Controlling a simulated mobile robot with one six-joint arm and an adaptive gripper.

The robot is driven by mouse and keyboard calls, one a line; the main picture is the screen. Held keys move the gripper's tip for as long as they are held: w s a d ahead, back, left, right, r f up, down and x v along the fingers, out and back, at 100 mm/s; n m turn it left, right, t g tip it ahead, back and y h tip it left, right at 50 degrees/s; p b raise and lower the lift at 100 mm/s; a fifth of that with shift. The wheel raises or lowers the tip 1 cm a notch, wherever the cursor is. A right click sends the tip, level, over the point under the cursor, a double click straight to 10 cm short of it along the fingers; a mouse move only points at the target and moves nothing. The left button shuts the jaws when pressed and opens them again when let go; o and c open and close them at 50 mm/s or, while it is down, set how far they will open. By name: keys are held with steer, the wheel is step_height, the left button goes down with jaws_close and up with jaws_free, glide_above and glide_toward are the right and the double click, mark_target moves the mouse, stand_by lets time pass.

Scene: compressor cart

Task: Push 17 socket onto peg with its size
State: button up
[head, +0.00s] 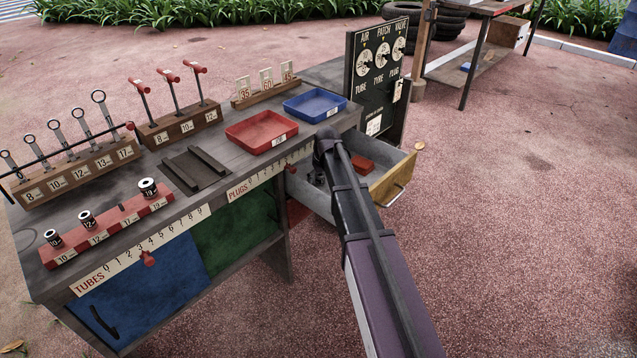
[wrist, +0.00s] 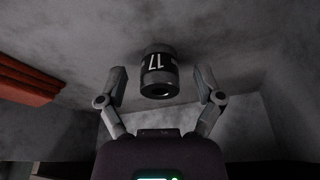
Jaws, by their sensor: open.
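The 17 socket (wrist: 158,74) is a black cylinder with a silver end and a white 17 band. In the wrist view it lies on a grey surface, apparently the drawer floor. My gripper (wrist: 161,85) is open around it, one finger on each side with gaps. In the head view my arm reaches into the open drawer (head: 398,181) and hides the socket. The red socket rail (head: 108,226) stands on the cart's front edge. Its peg by the 17 label (head: 130,219) is bare; the 10, 12 and 19 places hold sockets.
A red block (head: 360,163) lies in the drawer; a red thing shows at the left in the wrist view (wrist: 28,82). Drawer walls surround my gripper. The cart top holds a red tray (head: 262,131), a blue tray (head: 315,104) and wrench racks. A dial panel (head: 378,70) stands behind the drawer.

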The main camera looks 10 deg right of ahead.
stand_by(0.5)
jaws_close()
steer(key=shift+d+r, duration=0.1)
steer(key=shift+r, duration=0.05)
steer(key=shift+d+r+p, duration=0.55)
steer(key=shift+r+p, duration=0.1)
steer(key=shift+p, duration=0.15)
steer(key=d+r+p, duration=0.3)
steer(key=d, duration=0.3)
steer(key=d+r+p, duration=0.3)
steer(key=d, duration=0.3)
steer(key=shift+s+d+r, duration=0.25)
steer(key=shift+s+d, duration=0.1)
steer(key=shift+s, duration=0.05)
steer(key=shift+p, duration=0.3)
